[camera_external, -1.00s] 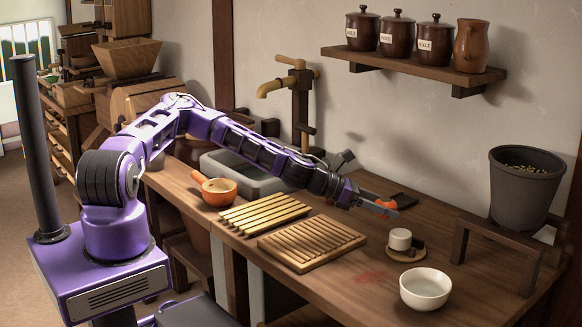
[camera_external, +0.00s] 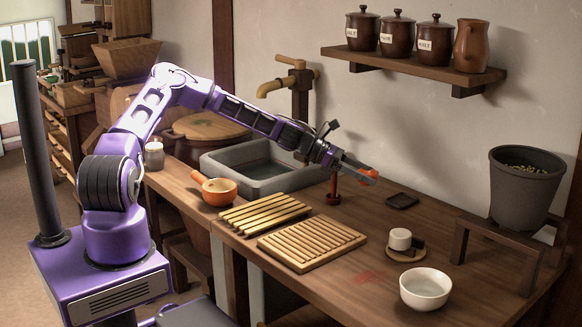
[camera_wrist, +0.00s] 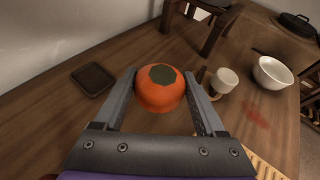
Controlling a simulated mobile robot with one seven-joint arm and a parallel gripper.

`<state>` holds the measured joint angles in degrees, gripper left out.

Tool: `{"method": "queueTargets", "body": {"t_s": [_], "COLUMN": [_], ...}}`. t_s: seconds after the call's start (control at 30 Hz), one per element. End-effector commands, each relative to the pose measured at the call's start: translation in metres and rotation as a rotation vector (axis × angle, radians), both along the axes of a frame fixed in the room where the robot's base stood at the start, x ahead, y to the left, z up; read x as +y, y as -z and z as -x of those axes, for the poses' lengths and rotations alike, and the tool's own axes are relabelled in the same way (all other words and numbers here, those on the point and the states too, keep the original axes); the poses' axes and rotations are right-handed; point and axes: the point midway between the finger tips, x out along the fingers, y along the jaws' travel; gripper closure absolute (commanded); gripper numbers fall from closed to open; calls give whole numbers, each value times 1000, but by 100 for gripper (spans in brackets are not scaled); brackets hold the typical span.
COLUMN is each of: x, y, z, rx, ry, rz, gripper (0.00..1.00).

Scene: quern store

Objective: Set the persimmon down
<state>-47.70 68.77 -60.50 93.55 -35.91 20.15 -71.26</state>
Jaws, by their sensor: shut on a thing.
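The persimmon (camera_wrist: 160,92) is orange with a dark green cap, and sits between the fingers of my gripper (camera_wrist: 162,98) in the wrist view. My gripper is shut on it. In the outside view the persimmon (camera_external: 365,173) shows as a small orange patch at my gripper (camera_external: 362,171), raised above the counter (camera_external: 345,222). Most of the fruit is hidden there by the fingers. A small dark square tray (camera_external: 402,201) lies empty on the counter, below and to the right of my gripper; in the wrist view the tray (camera_wrist: 93,78) is left of the fruit.
Two slatted wooden racks (camera_external: 312,243) lie at the front. A white cup (camera_external: 400,239) on a round board and a white bowl (camera_external: 426,288) stand at the right. A red stand (camera_external: 333,192) is below my gripper, beside the stone sink (camera_external: 262,171). The counter around the tray is clear.

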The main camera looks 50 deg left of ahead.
Motion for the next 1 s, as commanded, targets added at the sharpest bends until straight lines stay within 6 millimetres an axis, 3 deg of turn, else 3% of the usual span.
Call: {"method": "queueTargets", "body": {"t_s": [0.17,0.4,0.63,0.83,1.0], "x": [0,0,0,0,0], "y": [21,65,83,110,112], "z": [0,0,0,0,0], "rx": [1,0,0,0,-2], "ry": [-2,-3,-1,-1,0], "rz": [1,1,0,1,-1], "gripper": [88,88,88,88,88]}}
